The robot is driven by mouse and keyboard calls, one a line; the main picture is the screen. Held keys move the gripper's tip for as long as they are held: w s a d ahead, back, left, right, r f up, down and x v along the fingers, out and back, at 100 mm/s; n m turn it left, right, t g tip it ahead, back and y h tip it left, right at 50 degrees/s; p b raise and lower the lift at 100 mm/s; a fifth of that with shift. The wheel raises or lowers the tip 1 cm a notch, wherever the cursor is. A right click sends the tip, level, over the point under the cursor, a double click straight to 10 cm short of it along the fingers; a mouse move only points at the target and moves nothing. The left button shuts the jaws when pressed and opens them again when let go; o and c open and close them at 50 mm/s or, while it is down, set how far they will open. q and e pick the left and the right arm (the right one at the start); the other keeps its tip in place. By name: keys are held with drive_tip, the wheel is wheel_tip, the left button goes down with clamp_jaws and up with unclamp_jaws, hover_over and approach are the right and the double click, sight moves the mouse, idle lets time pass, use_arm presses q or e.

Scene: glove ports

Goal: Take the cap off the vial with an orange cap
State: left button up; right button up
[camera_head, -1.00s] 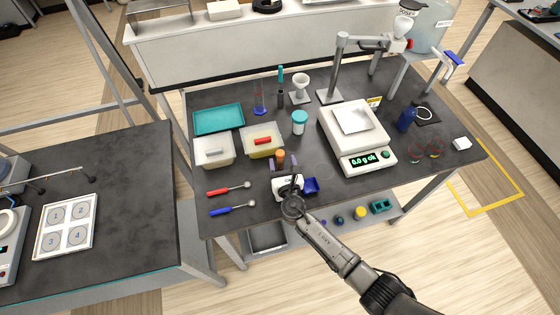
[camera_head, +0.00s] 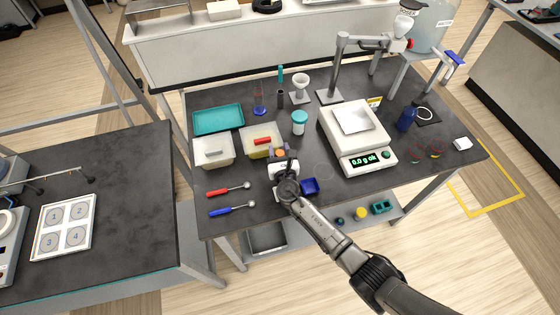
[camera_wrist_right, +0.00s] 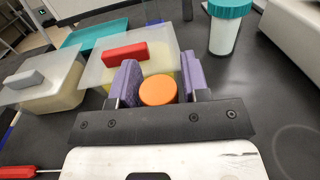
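The vial's orange cap (camera_head: 279,153) is near the front middle of the dark table. It also shows in the right wrist view (camera_wrist_right: 158,92) as a round orange top. My right gripper (camera_head: 280,152) is over it, with its purple finger pads on either side of the cap. In the wrist view the right gripper (camera_wrist_right: 160,82) is open, and a narrow gap shows at the cap's right side. Whether the left pad touches cannot be told. The vial body under the cap is hidden. My left gripper is not in view.
Behind the cap stand a red-handled yellowish container (camera_head: 259,143) and a grey-handled one (camera_head: 214,152). A teal-lidded jar (camera_head: 299,122) and a scale (camera_head: 365,148) are further right.

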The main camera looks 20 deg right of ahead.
drive_tip(key=c, duration=0.6)
drive_tip(key=shift+r+p, duration=0.35)
drive_tip(key=shift+r, duration=0.2)
drive_tip(key=r, duration=0.1)
drive_tip(key=r+p, duration=0.2)
drive_tip(key=shift+s+d+r, duration=0.25)
drive_tip(key=shift+r, duration=0.15)
drive_tip(key=shift+s+d+r+p, duration=0.7)
drive_tip(key=shift+s+d+r, duration=0.3)
drive_tip(key=shift+s+d, duration=0.3)
drive_tip(key=shift+s+d+r+p, duration=0.7)
drive_tip(key=shift+s+d+r, duration=0.4)
drive_tip(key=shift+s, duration=0.3)
drive_tip(key=shift+s+d+r+p, duration=0.7)
drive_tip(key=shift+s+d+r, duration=0.25)
drive_tip(key=shift+s+d, duration=0.4)
